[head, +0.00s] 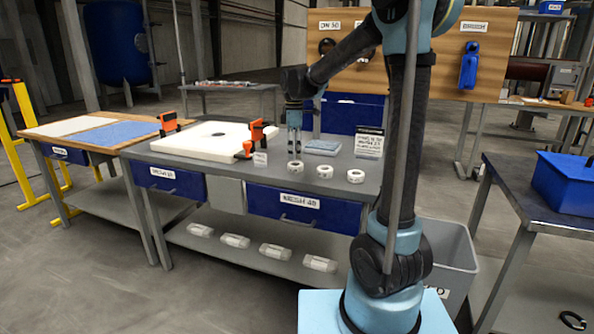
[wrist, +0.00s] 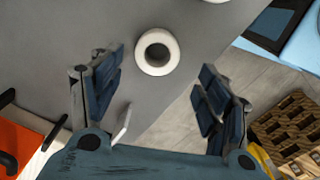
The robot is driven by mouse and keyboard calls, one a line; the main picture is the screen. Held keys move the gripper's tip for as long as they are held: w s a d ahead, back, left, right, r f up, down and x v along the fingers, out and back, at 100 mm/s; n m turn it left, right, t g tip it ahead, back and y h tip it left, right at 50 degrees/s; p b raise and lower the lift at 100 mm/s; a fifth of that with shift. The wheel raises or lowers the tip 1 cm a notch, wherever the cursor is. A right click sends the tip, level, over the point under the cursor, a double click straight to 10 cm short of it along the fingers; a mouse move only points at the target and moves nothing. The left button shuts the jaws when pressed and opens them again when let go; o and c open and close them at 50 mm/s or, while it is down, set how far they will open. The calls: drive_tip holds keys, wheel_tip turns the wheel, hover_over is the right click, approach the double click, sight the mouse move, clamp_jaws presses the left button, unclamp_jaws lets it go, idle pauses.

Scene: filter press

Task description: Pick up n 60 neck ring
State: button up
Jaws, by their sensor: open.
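Three white rings stand in a row on the grey bench: a left one (head: 295,167), a middle one (head: 324,171) and a right one (head: 355,176). Their markings are too small to read, so I cannot tell which is the n 60 neck ring. My gripper (head: 294,147) points down just above the left ring. In the wrist view my gripper (wrist: 160,60) is open and empty, its fingers spread wide. One white ring (wrist: 157,52) shows between and slightly beyond the fingertips, apart from both. Another ring (wrist: 213,1) is cut off at the top edge.
A small white card (head: 260,158) stands left of the rings. The bench front is clear.

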sight(295, 167)
drive_tip(key=shift+w+f, duration=0.2)
drive_tip(key=shift+f, duration=2.35)
drive_tip(key=c, duration=1.1)
